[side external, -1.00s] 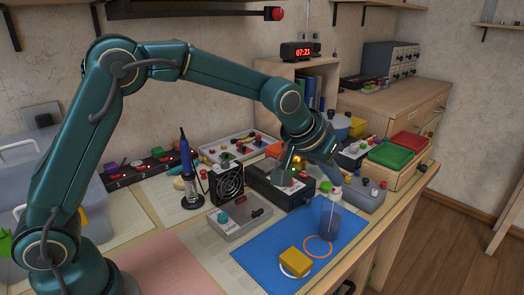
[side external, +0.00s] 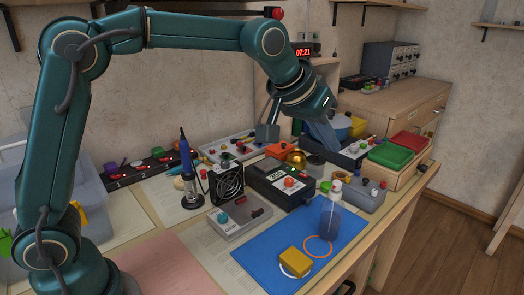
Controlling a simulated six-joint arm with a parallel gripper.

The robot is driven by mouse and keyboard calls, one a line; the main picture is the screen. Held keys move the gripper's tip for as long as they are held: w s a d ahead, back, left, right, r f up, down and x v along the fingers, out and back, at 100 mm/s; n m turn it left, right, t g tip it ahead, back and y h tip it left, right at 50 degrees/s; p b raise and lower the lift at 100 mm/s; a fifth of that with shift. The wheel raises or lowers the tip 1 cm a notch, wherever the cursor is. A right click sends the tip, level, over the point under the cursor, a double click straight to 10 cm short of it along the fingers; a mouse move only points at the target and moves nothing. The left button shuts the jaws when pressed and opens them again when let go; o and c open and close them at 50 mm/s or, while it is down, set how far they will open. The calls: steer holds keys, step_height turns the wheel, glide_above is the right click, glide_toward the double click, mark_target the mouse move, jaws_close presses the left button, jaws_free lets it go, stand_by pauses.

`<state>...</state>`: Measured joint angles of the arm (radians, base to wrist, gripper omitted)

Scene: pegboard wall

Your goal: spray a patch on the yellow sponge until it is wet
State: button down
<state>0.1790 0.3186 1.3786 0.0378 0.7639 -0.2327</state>
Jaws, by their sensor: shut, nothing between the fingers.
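The yellow sponge (side external: 297,257) lies on the blue mat (side external: 262,245) near its front edge, partly over a white ring. No wet patch can be made out on it. A bluish see-through spray bottle (side external: 329,219) with a white top stands upright on the mat, beyond the sponge and at the orange ring (side external: 318,246). My gripper (side external: 341,148) is above and behind the bottle, well apart from it. It points down over the back of the bench, shut and empty; its fingertips are small and hard to make out.
A black meter box (side external: 282,183), a fan (side external: 228,184) and a grey box with knobs (side external: 240,215) stand left of the bottle. A grey button box (side external: 362,194) and green and red trays (side external: 390,155) are to the right. The mat's left part is clear.

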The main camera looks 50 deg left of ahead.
steer(key=v, duration=0.5)
steer(key=shift+r, duration=0.15)
stand_by(0.3)
steer(key=s+a+r, duration=0.2)
steer(key=s+a, duration=0.3)
steer(key=s, duration=0.4)
steer(key=s+a+f+g+y, duration=0.1)
steer(key=s+f+g, duration=0.1)
steer(key=s+f, duration=1)
steer(key=shift+s+a, duration=0.25)
steer(key=shift+s, duration=0.3)
